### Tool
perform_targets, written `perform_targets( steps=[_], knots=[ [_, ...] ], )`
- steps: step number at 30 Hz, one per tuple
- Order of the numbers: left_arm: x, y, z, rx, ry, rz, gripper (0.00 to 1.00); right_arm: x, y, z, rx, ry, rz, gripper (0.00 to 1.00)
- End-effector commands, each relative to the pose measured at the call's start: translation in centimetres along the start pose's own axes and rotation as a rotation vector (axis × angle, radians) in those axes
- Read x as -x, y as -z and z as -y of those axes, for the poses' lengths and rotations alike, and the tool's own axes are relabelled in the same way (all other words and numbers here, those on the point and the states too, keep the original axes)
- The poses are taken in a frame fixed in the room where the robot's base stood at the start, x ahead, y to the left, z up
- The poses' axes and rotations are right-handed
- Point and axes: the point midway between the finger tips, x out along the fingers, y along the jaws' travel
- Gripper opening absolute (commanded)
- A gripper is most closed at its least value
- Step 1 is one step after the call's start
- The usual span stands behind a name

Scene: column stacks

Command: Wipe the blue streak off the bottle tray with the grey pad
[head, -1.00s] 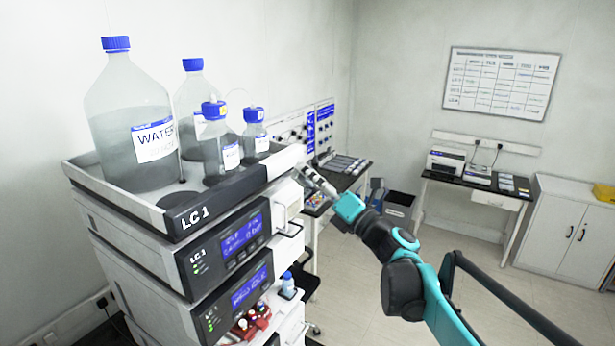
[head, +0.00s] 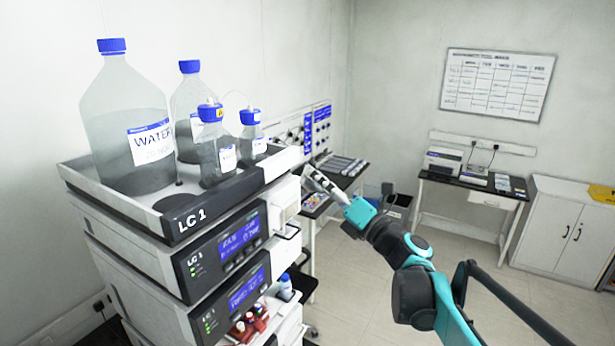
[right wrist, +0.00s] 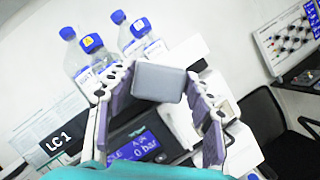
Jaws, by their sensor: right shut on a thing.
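The bottle tray (head: 212,206) sits on top of the LC 1 stack at the left, with a dark front edge. Several blue-capped bottles stand in it, the largest a water bottle (head: 150,150). I cannot make out a blue streak on the tray in either view. My right gripper (head: 312,178) is just right of the tray's right end, apart from it. In the right wrist view, the right gripper (right wrist: 160,88) is shut on the grey pad (right wrist: 158,83), held between the fingertips. In the head view the pad is too small to tell. My left gripper is not in view.
Below the tray are LC modules with lit displays (head: 240,235) and small bottles (head: 285,288). A dark bench (head: 345,172) stands behind my right gripper. At the right are a desk (head: 470,186) and a cabinet (head: 555,235). The floor between is mostly clear.

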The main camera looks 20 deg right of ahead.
Motion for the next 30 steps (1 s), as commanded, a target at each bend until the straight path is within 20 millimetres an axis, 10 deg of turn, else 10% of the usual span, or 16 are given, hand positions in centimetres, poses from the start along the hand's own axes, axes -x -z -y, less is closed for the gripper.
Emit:
perform_targets(
  steps=[30],
  knots=[
    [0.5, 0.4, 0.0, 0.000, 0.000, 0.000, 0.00, 10.2, -4.3, 0.0, 0.001, 0.002, 0.002, 0.30]
  ],
)
